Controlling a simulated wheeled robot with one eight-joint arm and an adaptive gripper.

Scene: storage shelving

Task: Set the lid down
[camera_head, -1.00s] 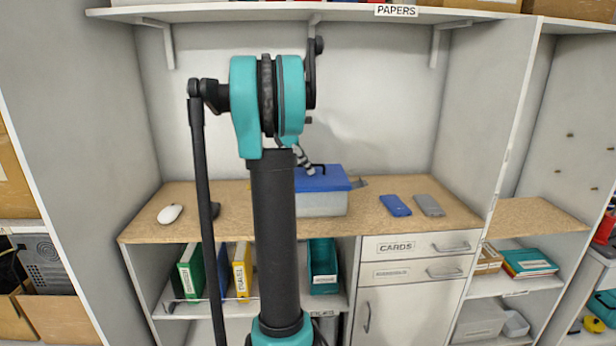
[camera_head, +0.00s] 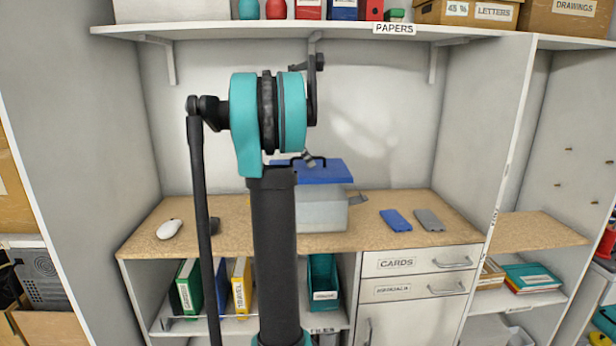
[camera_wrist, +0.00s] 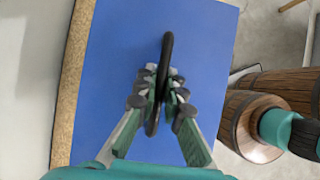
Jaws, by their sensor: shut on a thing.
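The blue lid (camera_head: 328,172) with a black loop handle is raised above the grey box (camera_head: 322,214) on the wooden counter (camera_head: 260,236). The lid looks roughly level, and the upper part of the box shows beneath it. In the wrist view the lid (camera_wrist: 120,60) fills most of the picture. My gripper (camera_wrist: 160,82) is shut on its black handle (camera_wrist: 167,46). In the head view my gripper (camera_head: 308,160) is partly hidden by my arm, which also covers the left part of the box and lid.
A white mouse (camera_head: 169,229) lies at the counter's left. Bare counter lies between box and phones. The PAPERS shelf (camera_head: 330,37) overhangs above; side walls bound the bay.

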